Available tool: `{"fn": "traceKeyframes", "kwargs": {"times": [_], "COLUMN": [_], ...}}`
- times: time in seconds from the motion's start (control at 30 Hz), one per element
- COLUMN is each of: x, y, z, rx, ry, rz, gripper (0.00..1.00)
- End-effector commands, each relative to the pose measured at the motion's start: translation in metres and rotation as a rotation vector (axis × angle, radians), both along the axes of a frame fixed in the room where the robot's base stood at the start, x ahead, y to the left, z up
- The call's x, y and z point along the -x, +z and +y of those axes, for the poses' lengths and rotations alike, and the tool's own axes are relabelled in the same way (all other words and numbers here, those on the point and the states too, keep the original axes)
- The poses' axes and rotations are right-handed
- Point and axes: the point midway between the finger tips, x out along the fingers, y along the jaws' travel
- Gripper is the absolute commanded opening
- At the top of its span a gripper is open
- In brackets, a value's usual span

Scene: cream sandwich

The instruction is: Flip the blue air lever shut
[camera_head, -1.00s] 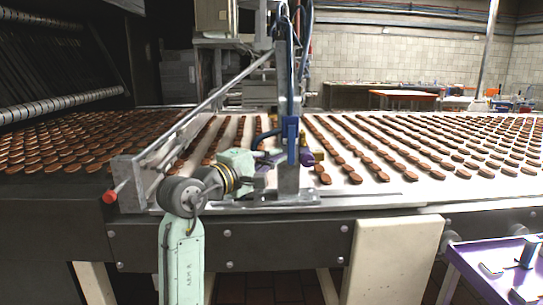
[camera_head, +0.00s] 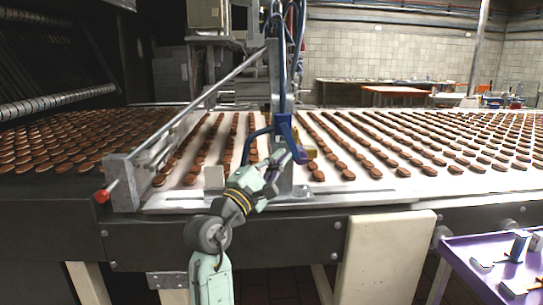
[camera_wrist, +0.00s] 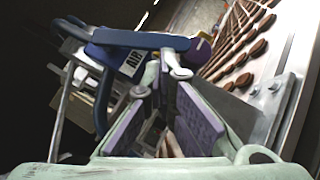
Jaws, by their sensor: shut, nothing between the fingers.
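The blue air lever assembly shows in the wrist view as a blue bar (camera_wrist: 140,39), with a label reading AIR (camera_wrist: 131,63) below it. In the head view a blue part (camera_head: 283,127) is on the upright metal post at the conveyor's near side. My gripper (camera_wrist: 165,65) is shut and empty. Its tips overlap the right half of the blue bar in the wrist view; I cannot tell whether they touch. In the head view my gripper (camera_head: 281,165) is in front of the post, just below the blue part, and hides some of it.
Rows of brown biscuits (camera_head: 338,150) lie on the pale conveyor belt (camera_head: 400,185) around the post. A metal rail with a red end (camera_head: 102,196) is on the left. A purple cart (camera_head: 490,258) stands at the lower right. Blue hoses (camera_head: 296,60) run up the post.

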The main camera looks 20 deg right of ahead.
Motion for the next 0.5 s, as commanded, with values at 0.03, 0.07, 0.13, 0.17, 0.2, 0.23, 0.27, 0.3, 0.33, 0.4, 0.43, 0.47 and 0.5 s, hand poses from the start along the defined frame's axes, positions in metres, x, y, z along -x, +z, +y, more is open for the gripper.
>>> {"fn": "traceKeyframes", "kwargs": {"times": [0.03, 0.07, 0.13, 0.17, 0.2, 0.23, 0.27, 0.3, 0.33, 0.4, 0.43, 0.47, 0.5], "x": [0.002, 0.002, 0.003, 0.003, 0.004, 0.004, 0.004, 0.005, 0.005, 0.005, 0.005, 0.005, 0.006], "y": [-0.001, -0.001, -0.001, -0.001, -0.001, -0.001, 0.0, 0.001, 0.001, 0.0, 0.0, 0.0, 0.0], "z": [-0.006, -0.007, -0.01, -0.011, -0.012, -0.014, -0.014, -0.015, -0.016, -0.017, -0.018, -0.018, -0.019], "rx": [0.035, 0.057, 0.103, 0.122, 0.144, 0.16, 0.162, 0.16, 0.158, 0.158, 0.157, 0.157, 0.157], "ry": [-0.005, -0.003, -0.002, -0.003, -0.003, -0.003, -0.002, -0.002, -0.001, -0.001, 0.0, 0.0, 0.0], "rz": [0.013, 0.019, 0.032, 0.037, 0.043, 0.048, 0.047, 0.046, 0.046, 0.045, 0.044, 0.044, 0.044], "gripper": [0.0, 0.0, 0.0, 0.0, 0.0, 0.0, 0.0, 0.0, 0.0, 0.0, 0.0, 0.0, 0.0]}}
